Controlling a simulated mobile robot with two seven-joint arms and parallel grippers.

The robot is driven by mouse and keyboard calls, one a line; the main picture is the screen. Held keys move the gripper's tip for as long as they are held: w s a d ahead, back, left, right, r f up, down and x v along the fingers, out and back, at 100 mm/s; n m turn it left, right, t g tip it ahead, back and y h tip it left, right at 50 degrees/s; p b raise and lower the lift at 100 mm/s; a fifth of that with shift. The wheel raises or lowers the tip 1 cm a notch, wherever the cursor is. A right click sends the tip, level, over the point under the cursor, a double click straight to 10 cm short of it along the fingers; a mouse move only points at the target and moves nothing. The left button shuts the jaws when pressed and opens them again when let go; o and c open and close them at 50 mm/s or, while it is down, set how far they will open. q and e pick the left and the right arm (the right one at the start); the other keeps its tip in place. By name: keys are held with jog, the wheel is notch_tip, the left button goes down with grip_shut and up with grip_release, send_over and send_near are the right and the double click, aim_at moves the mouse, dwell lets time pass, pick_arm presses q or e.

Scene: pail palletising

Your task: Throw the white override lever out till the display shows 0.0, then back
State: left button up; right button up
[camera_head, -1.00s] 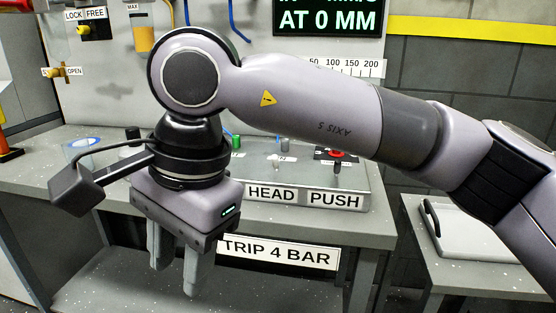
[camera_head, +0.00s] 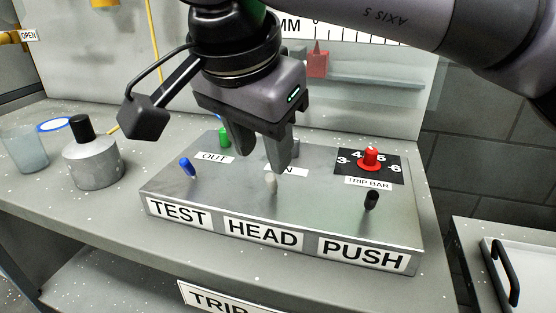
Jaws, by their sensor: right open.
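A small off-white lever (camera_head: 271,184) stands on the sloped top of the grey control box (camera_head: 320,215), above the HEAD label. My right gripper (camera_head: 262,160) is open and points down over the box. Its fingers are just above and behind the lever in the picture, with nothing between them. They partly cover a label behind the lever. I cannot tell whether a finger touches the lever. The display is out of view. My left gripper is not in view.
The box also carries a blue lever (camera_head: 187,167), a black lever (camera_head: 371,201), a green knob (camera_head: 223,137) and a red knob (camera_head: 370,158) on a numbered dial. A metal pot (camera_head: 93,166) and a clear cup (camera_head: 24,150) stand left on the bench. A white tray (camera_head: 525,275) is at right.

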aim_at(269, 176)
jog(key=shift+b+x, duration=0.65)
jog(key=shift+x, duration=2.85)
grip_shut()
